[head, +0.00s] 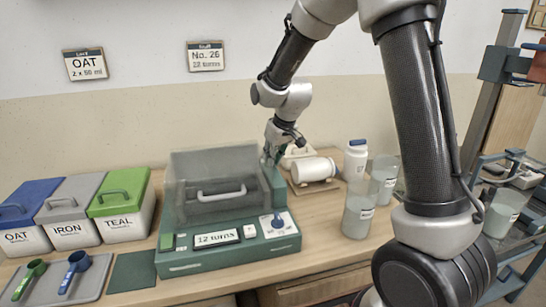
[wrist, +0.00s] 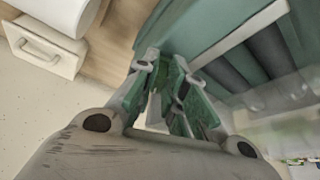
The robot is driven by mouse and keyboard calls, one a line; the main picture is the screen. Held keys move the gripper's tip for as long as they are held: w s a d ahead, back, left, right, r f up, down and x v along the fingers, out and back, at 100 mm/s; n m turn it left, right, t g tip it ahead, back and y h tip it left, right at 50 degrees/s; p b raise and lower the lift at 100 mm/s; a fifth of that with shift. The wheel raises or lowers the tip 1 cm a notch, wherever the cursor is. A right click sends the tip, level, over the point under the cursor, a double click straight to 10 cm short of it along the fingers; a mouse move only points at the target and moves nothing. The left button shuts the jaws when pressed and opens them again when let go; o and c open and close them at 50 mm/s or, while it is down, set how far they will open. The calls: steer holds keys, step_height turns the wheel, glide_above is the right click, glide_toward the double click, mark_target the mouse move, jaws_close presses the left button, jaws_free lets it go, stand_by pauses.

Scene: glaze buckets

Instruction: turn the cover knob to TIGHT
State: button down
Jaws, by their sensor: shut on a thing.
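The green machine (head: 235,258) stands on the bench with a see-through grey cover (head: 205,165) over it. A display on its front reads "12 turns". My gripper (head: 271,158) is at the machine's back right corner, beside the cover, pointing down. In the wrist view my gripper (wrist: 168,85) has its fingers closed on a small green part at the machine's side, which I take to be the cover knob. The fingers hide most of it, and its setting cannot be read. A separate blue dial (head: 278,221) sits on the front panel, clear of my gripper.
A white roller-like jar (head: 313,170) lies on a stand right of the machine. A blue-capped bottle (head: 355,160) and clear cups (head: 358,212) stand further right. OAT, IRON and TEAL buckets (head: 122,222) and a scoop tray (head: 95,280) are at the left.

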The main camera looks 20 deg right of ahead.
steer(key=shift+a+m+h, duration=0.1)
steer(key=shift+m+h, duration=0.2)
steer(key=shift+m, duration=0.3)
steer(key=c, duration=1.8)
jaws_free()
steer(key=shift+o, duration=0.2)
